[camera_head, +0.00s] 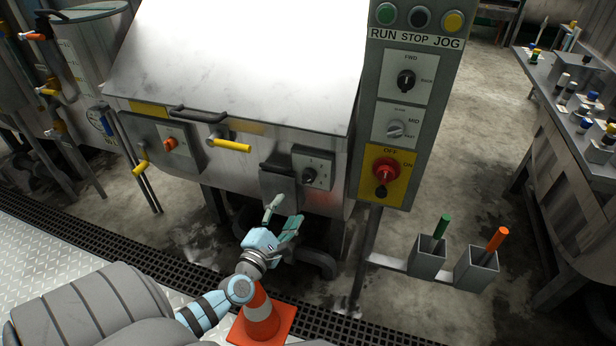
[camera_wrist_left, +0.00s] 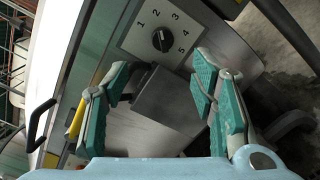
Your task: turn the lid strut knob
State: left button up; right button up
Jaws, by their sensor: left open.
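A black rotary knob (camera_head: 309,174) sits on a grey plate at the right of the steel drum's front. In the left wrist view the knob (camera_wrist_left: 162,40) is at the centre of a pale plate (camera_wrist_left: 135,38) numbered 1 to 5. No label names it as the lid strut knob. My left gripper (camera_head: 282,214) is open and empty, below and left of the knob in the head view. In the wrist view its teal-padded fingers (camera_wrist_left: 163,88) are spread, with the knob beyond them and apart. A grey box (camera_wrist_left: 165,95) shows between the fingers. My right gripper is out of view.
A yellow-ended handle (camera_head: 230,145) and an orange knob (camera_head: 170,143) are left on the drum (camera_head: 250,60). A control panel (camera_head: 405,100) stands at right. An orange cone (camera_head: 262,318) is below my gripper. Two holders (camera_head: 428,262) with coloured handles stand lower right.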

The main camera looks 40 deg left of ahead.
aim_at(307, 182)
pick_arm(q)
jog(key=b+x, duration=0.1)
jog(key=x, duration=0.5)
jog(key=b+x, duration=0.2)
jog(key=x, duration=0.5)
jog(key=shift+w+f, duration=0.25)
jog(key=shift+w, duration=0.05)
jog(key=shift+r, duration=0.1)
jog(key=shift+c, duration=0.6)
jog(key=c, duration=1)
jog(key=shift+m, duration=0.5)
jog(key=m+p, duration=0.2)
jog(key=m, duration=0.1)
jog(key=shift+m+g+p, duration=0.3)
jog(key=shift+m+p, duration=1)
jog(key=shift+m, duration=1)
